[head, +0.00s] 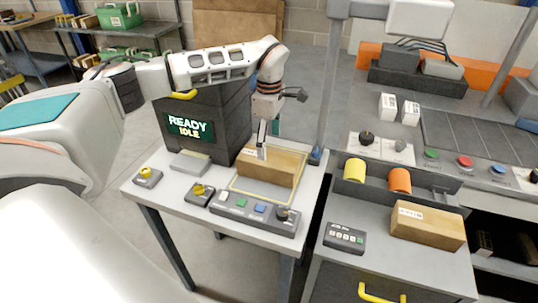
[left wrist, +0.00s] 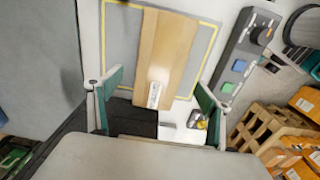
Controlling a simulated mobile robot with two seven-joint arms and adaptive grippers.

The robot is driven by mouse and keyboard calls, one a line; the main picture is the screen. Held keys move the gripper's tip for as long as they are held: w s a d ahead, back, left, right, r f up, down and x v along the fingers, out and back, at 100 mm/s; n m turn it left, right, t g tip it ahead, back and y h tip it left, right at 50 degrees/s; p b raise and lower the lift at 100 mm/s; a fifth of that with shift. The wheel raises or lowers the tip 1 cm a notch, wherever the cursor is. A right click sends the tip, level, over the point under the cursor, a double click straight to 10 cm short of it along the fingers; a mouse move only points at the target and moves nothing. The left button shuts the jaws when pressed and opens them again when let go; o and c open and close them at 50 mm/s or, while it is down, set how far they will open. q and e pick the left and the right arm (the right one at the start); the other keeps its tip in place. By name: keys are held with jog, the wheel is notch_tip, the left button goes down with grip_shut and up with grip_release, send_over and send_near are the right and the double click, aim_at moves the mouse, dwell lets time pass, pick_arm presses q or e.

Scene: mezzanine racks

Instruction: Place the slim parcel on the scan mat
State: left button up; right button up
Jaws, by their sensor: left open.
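The slim parcel, a long brown box (head: 283,168) with a white label, lies flat on the scan mat (head: 258,188), a grey panel with a yellow outline on the table. In the left wrist view the parcel (left wrist: 172,48) lies lengthwise on the mat (left wrist: 121,45), its labelled end appearing to cover the near yellow line. My left gripper (head: 262,150) is over the parcel's labelled end. Its green-padded fingers (left wrist: 158,100) are spread apart, with the label end between them in the picture. I cannot tell exactly how high they are. My right gripper is not in view.
A dark scanner box reading "READY IDLE" (head: 189,127) stands behind left of the mat. A button panel (head: 256,211) runs along its front. A grey post (head: 328,90) rises between.

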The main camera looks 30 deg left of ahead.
aim_at(269, 157)
pick_arm(q)
notch_tip(269, 157, up, 5)
jog(key=shift+r, duration=0.1)
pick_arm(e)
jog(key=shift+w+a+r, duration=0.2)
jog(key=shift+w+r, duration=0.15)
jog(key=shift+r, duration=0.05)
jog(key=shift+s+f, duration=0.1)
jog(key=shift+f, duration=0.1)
